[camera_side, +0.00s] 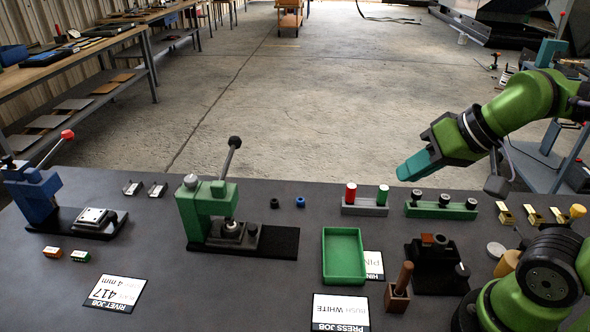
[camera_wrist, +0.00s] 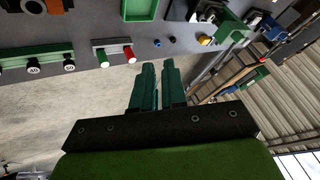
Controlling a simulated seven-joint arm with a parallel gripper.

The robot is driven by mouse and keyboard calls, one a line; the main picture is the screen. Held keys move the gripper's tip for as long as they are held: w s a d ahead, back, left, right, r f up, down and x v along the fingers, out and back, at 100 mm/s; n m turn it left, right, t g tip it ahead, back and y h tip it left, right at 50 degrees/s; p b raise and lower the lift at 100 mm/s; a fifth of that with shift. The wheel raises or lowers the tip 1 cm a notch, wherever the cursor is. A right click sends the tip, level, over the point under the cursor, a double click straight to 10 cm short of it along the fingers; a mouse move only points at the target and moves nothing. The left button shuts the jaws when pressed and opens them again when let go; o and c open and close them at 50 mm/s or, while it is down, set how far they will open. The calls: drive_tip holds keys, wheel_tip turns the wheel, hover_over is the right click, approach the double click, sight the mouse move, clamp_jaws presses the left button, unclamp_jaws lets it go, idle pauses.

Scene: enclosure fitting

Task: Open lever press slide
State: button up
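The green lever press (camera_side: 208,206) stands on a dark base (camera_side: 275,243) left of centre in the side view. Its lever (camera_side: 230,158) points up and slightly right, ending in a black ball. A small block with a round top (camera_side: 238,232) sits under the press head. The press also shows at the upper right of the wrist view (camera_wrist: 229,27). My gripper (camera_side: 404,173) is in the air to the right of the press, well apart from it. Its teal fingers (camera_wrist: 157,64) lie close together with a narrow gap and nothing visible between them.
A blue press (camera_side: 35,190) with a red-tipped lever stands at the left. A green tray (camera_side: 344,256), a peg block (camera_side: 365,207) and a green rack (camera_side: 440,211) lie right of the press. Small black and blue rings (camera_side: 300,202) lie between. Label cards lie in front.

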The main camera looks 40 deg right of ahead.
drive_tip(key=o, duration=0.4)
drive_tip(key=shift+w+a+f+g, duration=0.2)
drive_tip(key=shift+w+f+g, duration=0.4)
drive_tip(key=shift+w+f, duration=0.15)
drive_tip(key=m+g+y, duration=0.3)
drive_tip(key=m+g, duration=0.3)
drive_tip(key=m, duration=0.8)
hover_over(253, 226)
drive_tip(key=d, duration=0.7)
wheel_tip(253, 226, down, 4)
drive_tip(key=shift+h, duration=0.3)
drive_tip(key=x, duration=1.6)
drive_tip(key=shift+a+f, duration=0.15)
drive_tip(key=shift+f, duration=0.1)
clamp_jaws()
